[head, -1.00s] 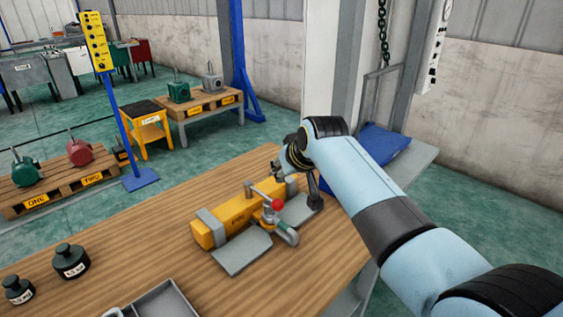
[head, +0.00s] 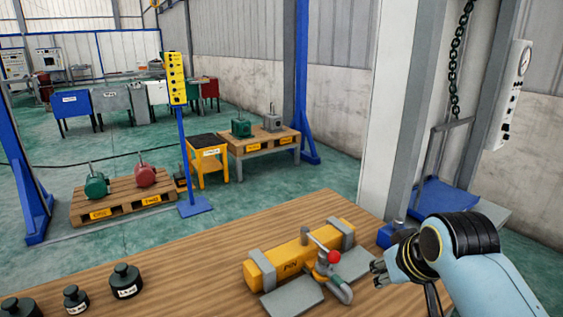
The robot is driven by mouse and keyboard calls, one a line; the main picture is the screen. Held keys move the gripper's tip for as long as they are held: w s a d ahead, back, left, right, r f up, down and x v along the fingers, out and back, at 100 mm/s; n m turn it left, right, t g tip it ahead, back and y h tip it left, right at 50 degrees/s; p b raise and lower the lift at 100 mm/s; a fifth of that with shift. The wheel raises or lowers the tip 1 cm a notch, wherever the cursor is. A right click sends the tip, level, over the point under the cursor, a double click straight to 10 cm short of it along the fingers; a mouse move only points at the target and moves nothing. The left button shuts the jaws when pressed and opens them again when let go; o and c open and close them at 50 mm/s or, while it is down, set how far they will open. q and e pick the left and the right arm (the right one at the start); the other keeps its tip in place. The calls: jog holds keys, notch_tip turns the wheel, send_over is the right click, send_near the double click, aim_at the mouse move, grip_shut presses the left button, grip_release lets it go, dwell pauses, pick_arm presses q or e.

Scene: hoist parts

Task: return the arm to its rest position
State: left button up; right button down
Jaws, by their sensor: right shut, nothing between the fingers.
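My right arm comes in from the lower right, pale blue with black joints. Its gripper (head: 379,274) is shut and empty, pointing left, just right of the yellow device on the wooden table (head: 215,260). The yellow device (head: 300,255) is a long bar in grey brackets, with a grey lever, a red knob (head: 334,257) and grey plates at its front. I see a gap between the fingers and the bar. My left gripper is out of view.
Several dark weights (head: 125,281) stand at the table's left front. Beyond are a pallet (head: 122,208) with green and red hoist parts, a blue post with a yellow control box (head: 176,78), a yellow stool (head: 207,160) and a chain (head: 457,60) over a blue platform. The table's left middle is clear.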

jog(key=s+d+r+g+h, duration=0.1)
jog(key=s+d+r+g, duration=0.15)
jog(key=s, duration=1.05)
jog(key=s+d+r+g, duration=0.1)
jog(key=s+d, duration=0.2)
jog(key=s, duration=1)
notch_tip(320, 180, down, 37)
jog(key=s+d+g+b, duration=0.1)
jog(key=s+d+b, duration=0.15)
jog(key=b, duration=0.75)
pick_arm(q)
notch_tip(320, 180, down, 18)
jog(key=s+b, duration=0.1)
jog(key=b, duration=0.7)
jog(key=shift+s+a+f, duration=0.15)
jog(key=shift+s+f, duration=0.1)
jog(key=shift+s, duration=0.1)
pick_arm(e)
jog(key=s+f+g, duration=0.1)
jog(key=s+f, duration=0.8)
jog(key=f, duration=0.3)
jog(key=s+f, duration=0.9)
jog(key=f, duration=0.3)
jog(key=shift+s+d+m+g, duration=0.2)
jog(key=shift+d+m+g, duration=0.1)
jog(key=shift+d+g, duration=0.05)
